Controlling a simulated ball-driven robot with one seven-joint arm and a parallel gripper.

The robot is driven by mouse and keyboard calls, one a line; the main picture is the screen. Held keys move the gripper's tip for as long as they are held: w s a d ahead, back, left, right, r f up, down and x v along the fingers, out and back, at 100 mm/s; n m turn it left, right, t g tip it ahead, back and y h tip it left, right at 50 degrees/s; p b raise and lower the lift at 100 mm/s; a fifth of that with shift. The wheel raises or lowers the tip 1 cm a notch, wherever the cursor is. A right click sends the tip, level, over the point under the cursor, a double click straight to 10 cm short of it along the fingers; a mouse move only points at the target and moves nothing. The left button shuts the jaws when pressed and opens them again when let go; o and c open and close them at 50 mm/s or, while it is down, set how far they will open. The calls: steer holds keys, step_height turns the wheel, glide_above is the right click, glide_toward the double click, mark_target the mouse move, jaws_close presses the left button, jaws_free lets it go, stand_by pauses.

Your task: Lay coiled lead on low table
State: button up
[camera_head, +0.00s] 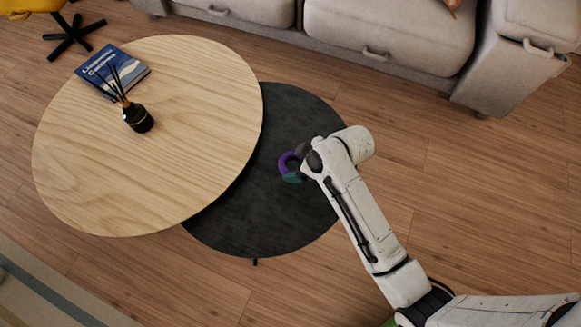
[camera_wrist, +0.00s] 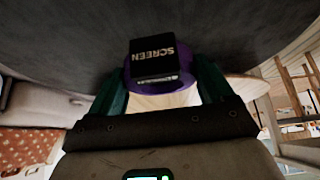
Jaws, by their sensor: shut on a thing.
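The coiled lead is a purple ring (camera_head: 285,162) seen over the dark round table (camera_head: 232,228). In the wrist view the purple coil (camera_wrist: 183,97) carries a black tag (camera_wrist: 155,58) with "SCREEN" printed on it. My gripper (camera_head: 293,172) is over the right part of the dark table. Its teal fingers stand on both sides of the coil, shut on it, in the wrist view (camera_wrist: 160,88). The dark tabletop fills the upper part of that view. I cannot tell whether the coil touches the tabletop. My wrist hides part of the coil in the head view.
A larger pale wooden round table (camera_head: 190,90) overlaps the dark table at left. It bears a blue book (camera_head: 112,70) and a black reed diffuser (camera_head: 138,118). A grey sofa (camera_head: 385,35) stands behind. The dark tabletop around the coil looks clear.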

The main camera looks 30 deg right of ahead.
mark_target(290, 162)
steer(key=w+f, duration=0.1)
steer(key=w+f+b, duration=0.1)
steer(key=w+f, duration=0.1)
steer(key=shift+a+f, duration=0.25)
steer(key=shift+f, duration=0.05)
steer(key=shift+f+b, duration=0.55)
steer(key=shift+f, duration=0.8)
steer(key=shift+f, duration=0.2)
steer(key=o, duration=1)
steer(key=shift+c, duration=0.2)
